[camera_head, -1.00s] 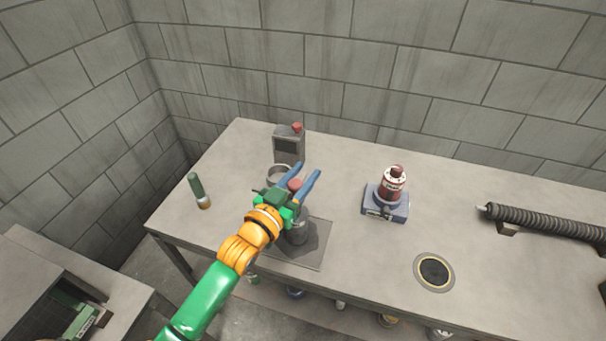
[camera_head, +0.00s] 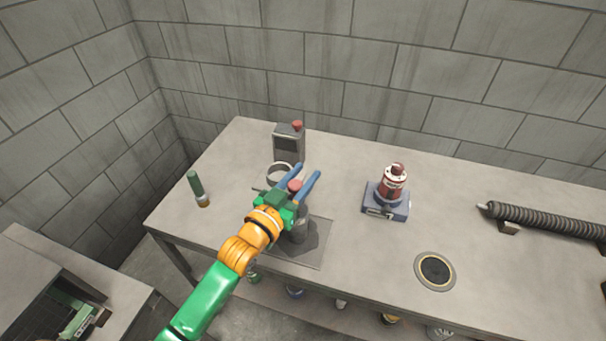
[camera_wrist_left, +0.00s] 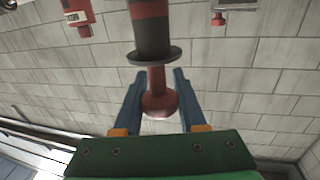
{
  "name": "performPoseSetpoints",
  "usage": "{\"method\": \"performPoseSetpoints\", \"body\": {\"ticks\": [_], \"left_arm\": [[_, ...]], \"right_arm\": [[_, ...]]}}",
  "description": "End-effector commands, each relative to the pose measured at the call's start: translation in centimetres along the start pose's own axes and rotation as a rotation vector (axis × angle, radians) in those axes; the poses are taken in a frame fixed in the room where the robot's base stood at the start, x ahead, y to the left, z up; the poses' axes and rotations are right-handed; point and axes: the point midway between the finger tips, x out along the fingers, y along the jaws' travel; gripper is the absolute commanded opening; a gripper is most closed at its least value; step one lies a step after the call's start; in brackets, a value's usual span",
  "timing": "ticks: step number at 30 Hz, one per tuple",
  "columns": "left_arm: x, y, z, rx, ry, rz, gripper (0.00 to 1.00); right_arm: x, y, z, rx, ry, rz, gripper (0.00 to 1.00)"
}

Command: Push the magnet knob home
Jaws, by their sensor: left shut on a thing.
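A red knob (camera_head: 295,185) tops a dark cylinder (camera_head: 299,229), which stands on a grey plate near the front of the table. In the left wrist view the knob (camera_wrist_left: 159,101) is a dark red ball on a short stem, joined to a dark disc and a black and red body (camera_wrist_left: 152,32). My left gripper (camera_head: 310,171) is shut on the knob, with a blue finger on either side of it. In the left wrist view the left gripper (camera_wrist_left: 158,73) shows the fingers flanking the knob and stem. My right gripper is not in view.
A grey box with a red knob (camera_head: 289,144) and a metal ring (camera_head: 279,172) stand behind the gripper. A red bottle-shaped thing on a blue base (camera_head: 386,207) is to the right. A green cylinder (camera_head: 196,184) is at left, a ribbed tube (camera_head: 545,219) at far right.

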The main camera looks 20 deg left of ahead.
Motion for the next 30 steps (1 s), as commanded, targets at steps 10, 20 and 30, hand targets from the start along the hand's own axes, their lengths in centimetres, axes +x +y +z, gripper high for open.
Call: {"method": "performPoseSetpoints", "body": {"ticks": [10,20,30], "left_arm": [[0.0,0.0,4.0,-0.001,-0.005,0.000,0.00],[0.0,0.0,4.0,-0.001,-0.007,0.000,0.71],[-1.4,0.0,4.1,-0.001,-0.006,-0.001,0.71]], "right_arm": [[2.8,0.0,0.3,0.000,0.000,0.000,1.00],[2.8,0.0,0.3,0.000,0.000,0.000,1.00],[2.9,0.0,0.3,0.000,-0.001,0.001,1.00]]}}
